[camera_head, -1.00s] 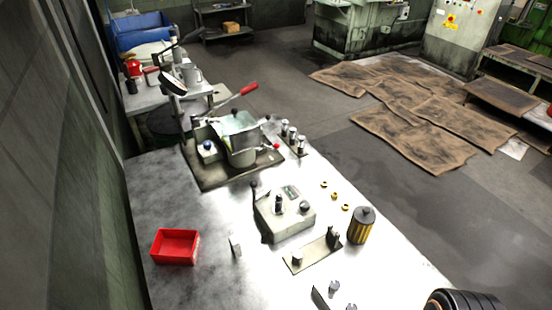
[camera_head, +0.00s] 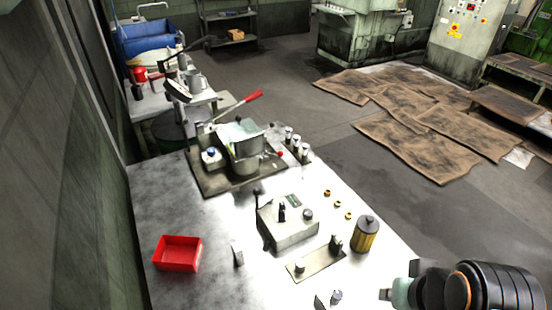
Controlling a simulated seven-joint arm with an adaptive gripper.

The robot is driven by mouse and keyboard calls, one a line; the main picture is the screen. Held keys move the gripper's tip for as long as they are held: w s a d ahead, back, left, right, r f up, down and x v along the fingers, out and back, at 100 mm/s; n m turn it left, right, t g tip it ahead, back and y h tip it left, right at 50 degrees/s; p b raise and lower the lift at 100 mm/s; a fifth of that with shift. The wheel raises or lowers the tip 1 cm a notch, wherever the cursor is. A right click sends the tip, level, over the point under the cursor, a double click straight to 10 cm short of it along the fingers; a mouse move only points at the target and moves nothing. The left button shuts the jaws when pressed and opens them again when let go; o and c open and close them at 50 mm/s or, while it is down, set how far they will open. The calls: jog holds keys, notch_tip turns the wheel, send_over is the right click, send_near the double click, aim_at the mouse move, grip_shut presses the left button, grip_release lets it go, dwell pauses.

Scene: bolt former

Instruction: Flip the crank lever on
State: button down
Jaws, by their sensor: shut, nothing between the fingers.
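A grey control box (camera_head: 290,232) stands on the metal workbench. A dark lever (camera_head: 257,200) with a knob rises upright at its left side, and a black toggle-like part (camera_head: 282,213) stands on its top. Farther back, a bench machine (camera_head: 241,142) carries a long lever with a red grip (camera_head: 239,104), tilted up to the right. A shorter lever with a red ball (camera_head: 279,154) is at its right side. I cannot tell which of these is the crank lever. Part of my arm shows at the lower right, apart from all levers; I cannot make out my gripper's fingers.
A red tray (camera_head: 178,254) sits at the bench's left. A yellow-brown cylinder (camera_head: 365,234), a flat plate with posts (camera_head: 318,264) and small brass nuts (camera_head: 337,204) lie right of and in front of the box. The bench between tray and box is mostly clear, except a small upright piece (camera_head: 238,254).

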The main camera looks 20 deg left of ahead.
jog(key=w+a+r+t, duration=0.1)
jog(key=w+r+t, duration=0.15)
jog(key=w, duration=0.45)
jog(key=w+a+r+t, duration=0.1)
jog(key=w+a+r, duration=0.1)
jog(key=w+r, duration=0.3)
jog(key=w+a+n+t+y, duration=0.2)
jog(key=w+a+n, duration=0.1)
jog(key=w+a, duration=0.9)
jog(key=w+a+f+n+g+y, duration=0.2)
jog(key=a+f, duration=1.1)
jog(key=f, duration=0.2)
jog(key=shift+w+a+f+n+g, duration=0.25)
jog(key=shift+a+f+n+g, duration=0.05)
jog(key=shift+a+g, duration=0.1)
